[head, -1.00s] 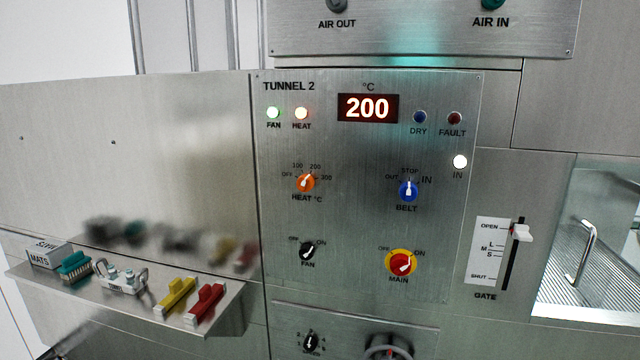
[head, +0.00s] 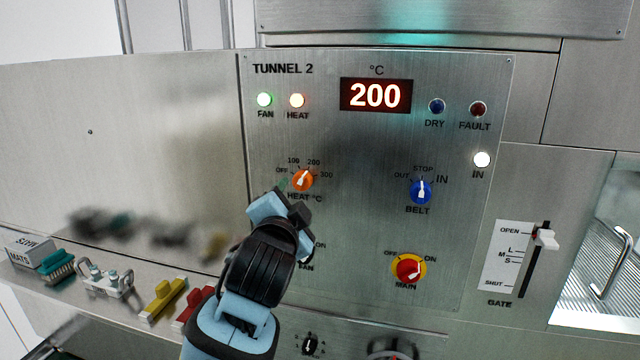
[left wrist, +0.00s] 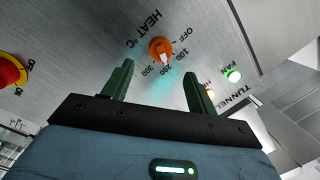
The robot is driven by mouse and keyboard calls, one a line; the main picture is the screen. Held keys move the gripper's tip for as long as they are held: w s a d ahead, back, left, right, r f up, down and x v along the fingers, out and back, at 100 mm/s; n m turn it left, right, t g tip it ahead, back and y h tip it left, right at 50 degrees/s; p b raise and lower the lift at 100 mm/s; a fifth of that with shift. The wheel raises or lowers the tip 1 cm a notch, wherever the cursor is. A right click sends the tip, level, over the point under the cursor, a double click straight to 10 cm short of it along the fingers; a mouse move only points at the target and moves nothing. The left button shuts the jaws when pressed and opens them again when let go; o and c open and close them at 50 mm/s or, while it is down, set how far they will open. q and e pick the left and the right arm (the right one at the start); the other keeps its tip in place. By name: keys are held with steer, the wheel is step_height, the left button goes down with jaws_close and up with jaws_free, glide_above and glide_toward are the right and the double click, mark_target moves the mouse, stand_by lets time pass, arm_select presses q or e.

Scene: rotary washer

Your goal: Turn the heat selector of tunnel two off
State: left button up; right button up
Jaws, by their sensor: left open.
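The heat selector (head: 302,180) is an orange knob with a white pointer on the TUNNEL 2 panel (head: 350,235). Its pointer stands at about the 200 mark; OFF is at the left of its scale. In the left wrist view the knob (left wrist: 161,48) sits ahead of the fingertips, roughly centred between them. My left gripper (head: 284,194) is just below and left of the knob in the head view; its two dark green fingers (left wrist: 159,70) are apart with nothing between them. The fingers appear clear of the knob. My right gripper is not in view.
The display (head: 375,95) reads 200; the FAN (head: 264,99) and HEAT (head: 297,100) lamps are lit. The blue BELT knob (head: 421,191) and red-yellow MAIN switch (head: 408,269) are to the right. My arm partly hides the FAN switch. A shelf (head: 110,312) with brushes juts out at left.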

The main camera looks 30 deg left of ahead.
mark_target(301, 185)
arm_select(q)
steer(key=shift+x, duration=3.85)
steer(key=shift+a, duration=0.1)
steer(key=c, duration=1)
